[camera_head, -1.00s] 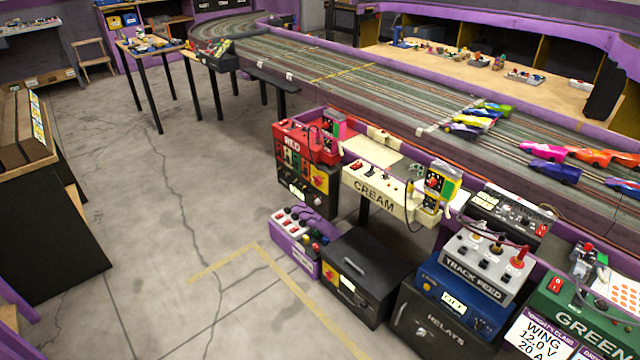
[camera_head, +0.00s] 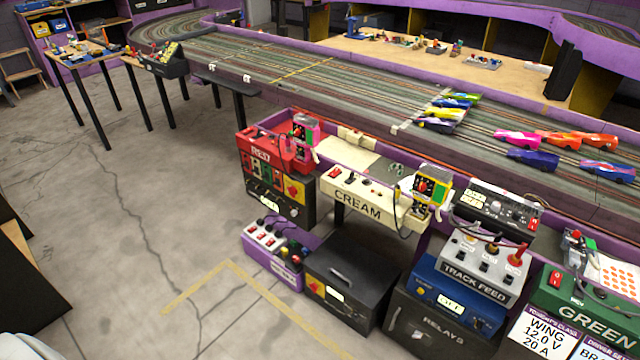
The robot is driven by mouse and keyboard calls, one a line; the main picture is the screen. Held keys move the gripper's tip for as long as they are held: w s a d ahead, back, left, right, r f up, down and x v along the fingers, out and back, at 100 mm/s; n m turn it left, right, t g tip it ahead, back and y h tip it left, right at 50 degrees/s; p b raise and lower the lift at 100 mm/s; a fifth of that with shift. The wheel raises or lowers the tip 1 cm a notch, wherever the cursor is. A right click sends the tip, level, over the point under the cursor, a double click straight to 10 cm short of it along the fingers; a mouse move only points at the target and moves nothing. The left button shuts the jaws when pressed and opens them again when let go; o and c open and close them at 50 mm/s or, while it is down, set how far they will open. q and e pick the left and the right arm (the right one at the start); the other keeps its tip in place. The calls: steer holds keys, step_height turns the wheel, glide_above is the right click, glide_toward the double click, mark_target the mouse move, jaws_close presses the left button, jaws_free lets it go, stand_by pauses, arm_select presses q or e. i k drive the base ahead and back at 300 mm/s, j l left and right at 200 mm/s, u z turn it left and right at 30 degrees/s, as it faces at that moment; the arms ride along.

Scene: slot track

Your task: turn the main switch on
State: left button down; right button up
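No switch in view carries a readable "main" label. A black box with a red-and-yellow switch (camera_head: 293,189) sits under the red station (camera_head: 275,150). A low black box (camera_head: 350,280) on the floor also has a red-and-yellow switch (camera_head: 315,285) at its left end. A grey TRACK FEED box (camera_head: 478,270) with several levers, one of them red-topped (camera_head: 515,256), sits on a blue box (camera_head: 450,297). The switch positions are too small to tell. Neither gripper is in view.
The slot track (camera_head: 330,95) with several cars runs behind the stations. A CREAM station (camera_head: 360,205) and a purple switch box (camera_head: 268,262) stand nearby. A black RELAYS box (camera_head: 430,325) is at the front. The floor at left (camera_head: 130,250) is mostly clear, with yellow tape (camera_head: 195,285).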

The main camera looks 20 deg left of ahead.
mark_target(292, 190)
steer(key=i+j+z, duration=0.15)
steer(key=j+z, duration=0.15)
steer(key=j, duration=0.95)
steer(key=j+z, duration=0.3)
steer(key=j, duration=0.95)
steer(key=i, duration=0.05)
